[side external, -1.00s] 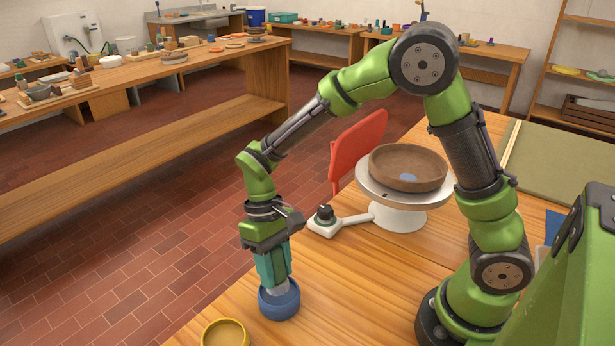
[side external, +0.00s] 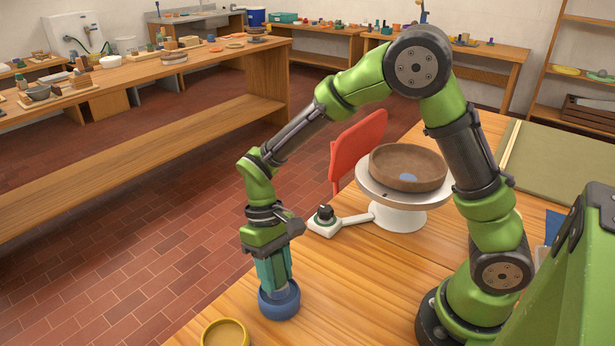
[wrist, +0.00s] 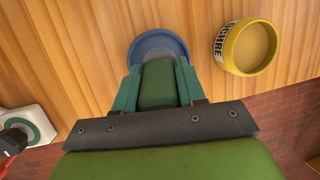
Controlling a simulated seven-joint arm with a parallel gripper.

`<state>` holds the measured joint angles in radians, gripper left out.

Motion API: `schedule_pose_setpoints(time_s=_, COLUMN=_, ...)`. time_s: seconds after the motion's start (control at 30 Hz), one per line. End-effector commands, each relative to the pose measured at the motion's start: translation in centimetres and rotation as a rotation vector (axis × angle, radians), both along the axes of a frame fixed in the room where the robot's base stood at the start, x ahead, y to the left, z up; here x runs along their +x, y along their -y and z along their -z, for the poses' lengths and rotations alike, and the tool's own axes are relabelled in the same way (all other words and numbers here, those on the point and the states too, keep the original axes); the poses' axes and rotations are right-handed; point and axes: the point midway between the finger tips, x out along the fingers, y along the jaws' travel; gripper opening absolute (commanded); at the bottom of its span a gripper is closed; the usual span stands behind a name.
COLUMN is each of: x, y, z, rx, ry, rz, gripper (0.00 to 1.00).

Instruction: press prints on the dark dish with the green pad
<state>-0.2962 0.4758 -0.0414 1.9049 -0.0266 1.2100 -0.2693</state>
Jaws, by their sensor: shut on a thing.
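My gripper (side external: 276,286) points down at the blue pot (side external: 279,304) near the table's front edge. Its teal fingers are shut on the green pad (wrist: 158,85), which shows between them in the wrist view. The pad's lower end is hidden at the pot's mouth, so I cannot tell whether it touches the inside. The blue pot also shows in the wrist view (wrist: 183,46). The dark dish (side external: 408,165), a brown round bowl, sits on a white turntable (side external: 402,213) to the right. One pale blue mark (side external: 407,177) shows inside it.
A yellow pot (side external: 226,333) with dark lettering stands left of the blue pot. A white arm with a black knob (side external: 325,216) reaches out from the turntable. A red panel (side external: 357,150) stands behind. The wooden tabletop between pot and turntable is clear.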

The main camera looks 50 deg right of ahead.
Motion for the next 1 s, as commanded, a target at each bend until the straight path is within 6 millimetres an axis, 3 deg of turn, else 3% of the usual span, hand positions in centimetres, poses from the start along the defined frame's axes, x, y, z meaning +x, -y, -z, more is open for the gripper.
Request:
schedule_pose_setpoints(time_s=0.47, x=0.0, y=0.0, z=-0.2, rx=-0.001, ry=0.001, rz=-0.001, gripper=0.00)
schedule_pose_setpoints(time_s=1.0, x=0.1, y=0.0, z=-4.5, rx=0.000, ry=0.003, rz=0.000, gripper=0.00)
